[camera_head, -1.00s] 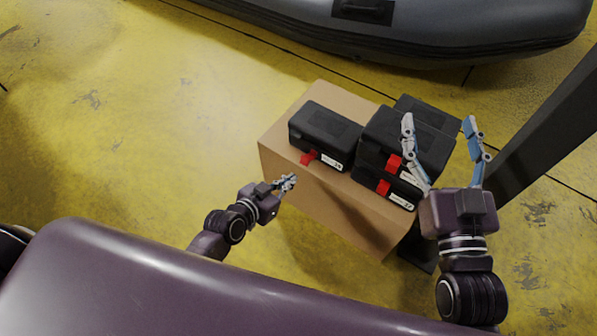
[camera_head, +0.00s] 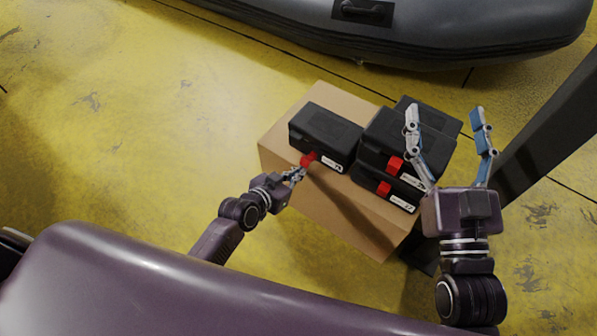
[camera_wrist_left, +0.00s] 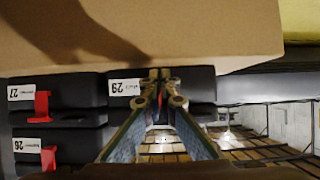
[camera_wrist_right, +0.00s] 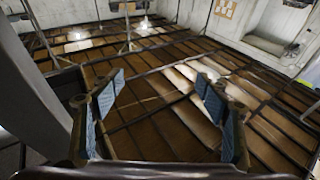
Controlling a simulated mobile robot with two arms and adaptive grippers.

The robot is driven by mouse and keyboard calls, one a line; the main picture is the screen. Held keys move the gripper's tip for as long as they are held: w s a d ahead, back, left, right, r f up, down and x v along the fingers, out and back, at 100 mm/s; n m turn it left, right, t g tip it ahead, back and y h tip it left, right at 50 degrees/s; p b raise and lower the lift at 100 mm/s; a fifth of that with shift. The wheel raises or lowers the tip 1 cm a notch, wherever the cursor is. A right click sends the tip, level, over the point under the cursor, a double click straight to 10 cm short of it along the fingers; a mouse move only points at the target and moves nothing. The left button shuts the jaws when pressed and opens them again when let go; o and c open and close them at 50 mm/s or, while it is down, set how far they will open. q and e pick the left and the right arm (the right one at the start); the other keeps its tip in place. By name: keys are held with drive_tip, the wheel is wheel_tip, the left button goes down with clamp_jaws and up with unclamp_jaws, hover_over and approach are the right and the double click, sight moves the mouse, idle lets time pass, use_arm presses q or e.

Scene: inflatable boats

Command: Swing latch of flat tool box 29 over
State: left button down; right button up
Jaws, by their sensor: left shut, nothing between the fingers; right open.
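Flat tool box 29 (camera_head: 325,135) is a black case with a white label at the left of the cardboard carton's top. Its red latch (camera_head: 308,159) shows on the near front side. My left gripper (camera_head: 298,174) is shut and empty, its tips close to the latch; I cannot tell whether they touch. In the left wrist view, which is upside down, the shut fingers (camera_wrist_left: 165,74) lie before box 29 (camera_wrist_left: 200,86) beside its label and hide most of the latch. My right gripper (camera_head: 446,112) is open and empty, above the other boxes.
Other black boxes stand at the right of the carton (camera_head: 340,215): an upper one (camera_head: 428,150) and a lower one (camera_head: 370,178), both red-latched, and another behind (camera_head: 430,108). A grey inflatable boat (camera_head: 450,35) lies behind. A dark post (camera_head: 545,130) rises at right.

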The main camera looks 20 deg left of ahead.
idle(0.3)
wheel_tip(320, 180, down, 12)
drive_tip(key=s+d+g+h+p, duration=0.1)
drive_tip(key=d+g+h+p, duration=0.1)
drive_tip(key=g, duration=0.4)
drive_tip(key=shift+f, duration=0.25)
idle(1.9)
idle(0.3)
drive_tip(key=s+d+f+g+h+p, duration=0.1)
drive_tip(key=s+d+f+g+p, duration=0.1)
drive_tip(key=s+f+g, duration=0.3)
drive_tip(key=shift+s+d+f, duration=0.25)
drive_tip(key=shift+s+f, duration=0.3)
drive_tip(key=shift+f, duration=0.8)
idle(0.9)
